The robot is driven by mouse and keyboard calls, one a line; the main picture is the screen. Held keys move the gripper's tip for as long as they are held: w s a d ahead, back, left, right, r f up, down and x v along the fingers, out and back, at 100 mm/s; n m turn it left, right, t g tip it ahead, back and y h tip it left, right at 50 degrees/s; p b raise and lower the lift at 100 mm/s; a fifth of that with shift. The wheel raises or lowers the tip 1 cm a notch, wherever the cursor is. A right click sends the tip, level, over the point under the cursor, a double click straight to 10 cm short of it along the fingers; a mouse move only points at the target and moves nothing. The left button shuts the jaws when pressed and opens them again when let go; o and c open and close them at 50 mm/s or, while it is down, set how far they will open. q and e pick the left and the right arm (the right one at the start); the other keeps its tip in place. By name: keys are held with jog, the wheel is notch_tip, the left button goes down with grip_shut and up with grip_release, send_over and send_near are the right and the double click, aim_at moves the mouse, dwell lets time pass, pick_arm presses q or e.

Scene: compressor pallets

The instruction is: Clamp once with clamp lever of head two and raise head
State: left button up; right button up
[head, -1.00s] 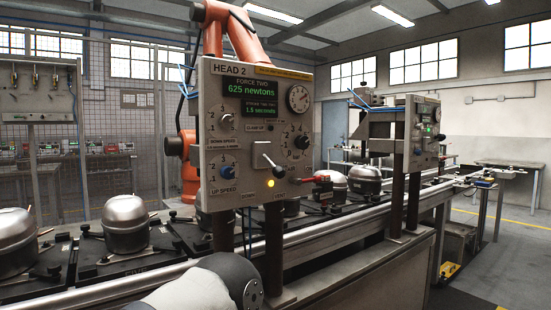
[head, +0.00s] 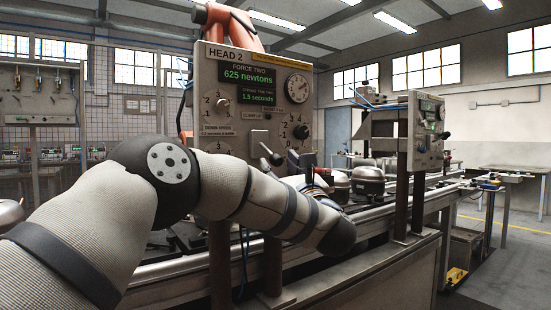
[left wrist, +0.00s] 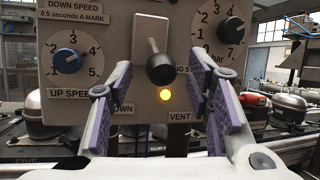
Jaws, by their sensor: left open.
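The head two panel (head: 230,105) is a grey box labelled HEAD 2, with a green readout of 625 newtons. Its lever (head: 268,153) has a black knob and also shows in the left wrist view (left wrist: 160,66). My left gripper (left wrist: 161,88) is open, its purple-padded fingers on either side of the lever, below and beside the knob. No grip on the lever shows. In the head view the left gripper (head: 299,165) is partly hidden behind my forearm, at the panel's lower right. A yellow lamp (left wrist: 166,95) glows below the lever. My right gripper is not in view.
Dials, including a blue knob (left wrist: 67,60), flank the lever closely. Compressors (head: 367,182) stand on the line behind the panel. A second control head (head: 427,125) stands farther right. Open floor lies at the far right.

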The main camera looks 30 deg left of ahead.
aim_at(270, 153)
pick_arm(q)
jog(key=shift+x, duration=1.45)
grip_shut()
